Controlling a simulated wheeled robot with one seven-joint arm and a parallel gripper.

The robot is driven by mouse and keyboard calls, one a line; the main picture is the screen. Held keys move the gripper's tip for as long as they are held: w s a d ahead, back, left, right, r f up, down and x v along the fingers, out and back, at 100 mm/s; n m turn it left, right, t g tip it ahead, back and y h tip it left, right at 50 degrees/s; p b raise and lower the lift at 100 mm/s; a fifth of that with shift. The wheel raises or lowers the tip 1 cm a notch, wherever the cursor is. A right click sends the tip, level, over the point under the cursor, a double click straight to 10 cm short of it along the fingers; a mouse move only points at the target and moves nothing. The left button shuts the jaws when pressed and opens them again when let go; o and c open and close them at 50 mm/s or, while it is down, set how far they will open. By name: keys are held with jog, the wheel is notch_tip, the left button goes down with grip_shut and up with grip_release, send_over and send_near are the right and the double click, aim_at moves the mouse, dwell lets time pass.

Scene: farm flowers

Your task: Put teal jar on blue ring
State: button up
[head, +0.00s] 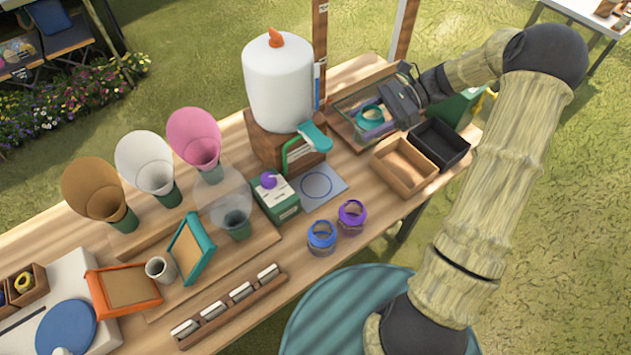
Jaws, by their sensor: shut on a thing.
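The teal jar (369,114) is at the back right of the table, over a glass-walled wooden tray. My gripper (376,118) reaches in from the right and is shut on the teal jar. The gripper and glass partly hide the jar, and I cannot tell whether it is lifted off the tray floor. The blue ring (303,183) is a thin circle on a grey square mat (333,191), in front of and to the left of the jar. The ring is empty.
A blue jar (321,237) and a purple jar (352,216) stand just in front of the mat. A green box (285,207) with a purple knob borders it on the left. A white dispenser (280,90) stands behind. The tray (342,124) has raised walls; brown and black boxes (404,166) lie right.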

jog(key=f, duration=0.9)
jog(key=f+p, duration=0.1)
jog(key=f, duration=0.3)
jog(key=shift+a+f, duration=0.3)
jog(key=shift+f, duration=0.1)
jog(key=a, duration=0.2)
jog(key=s+a+p, duration=0.1)
jog(key=a, duration=0.2)
jog(key=s+a, duration=0.1)
jog(key=a, duration=0.1)
jog(key=shift+s+a+r+p, duration=0.1)
jog(key=shift+s+a+p, duration=0.1)
jog(key=shift+a+p, duration=0.2)
jog(key=shift+a, duration=0.25)
jog(key=a, duration=0.2)
jog(key=s+a+p, duration=0.1)
jog(key=a, duration=0.1)
jog(key=shift+s, duration=0.15)
jog(key=shift+d+f, duration=0.1)
jog(key=shift+f, duration=0.35)
jog(key=shift+d+f, duration=0.1)
jog(key=shift+f, duration=0.15)
